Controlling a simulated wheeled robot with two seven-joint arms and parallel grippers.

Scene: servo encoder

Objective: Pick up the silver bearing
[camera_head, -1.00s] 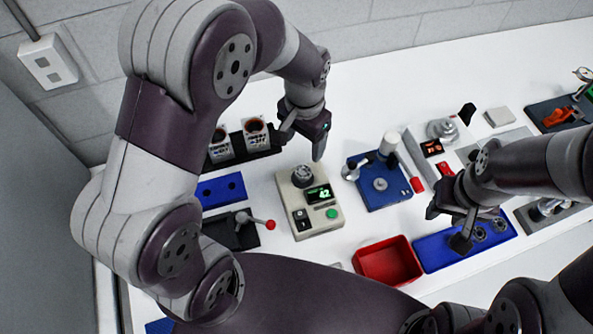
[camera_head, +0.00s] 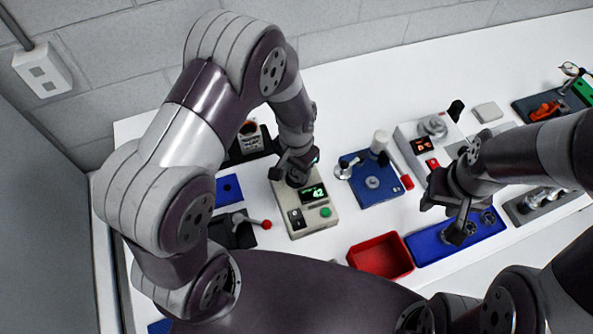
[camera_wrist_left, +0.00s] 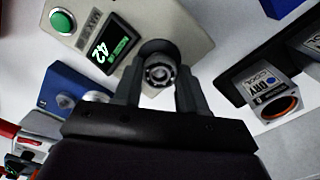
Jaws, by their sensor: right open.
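Ring-shaped, bearing-like parts (camera_head: 489,217) lie in the blue tray (camera_head: 423,250) at the right; they look dark grey, and I cannot tell which is the silver bearing. My left gripper (camera_head: 296,166) is at the round knob of the beige box (camera_head: 309,222) with a green "42" display. In the left wrist view, the knob (camera_wrist_left: 158,74) shows a grey ring on its face and lies between the two fingers. Whether they touch it is unclear.
A red bin (camera_head: 380,258) stands left of the blue tray. A blue fixture (camera_head: 375,187) with a white cylinder sits behind it. A lever box with a red ball (camera_head: 266,225) stands left of the beige box. White table shows between the devices.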

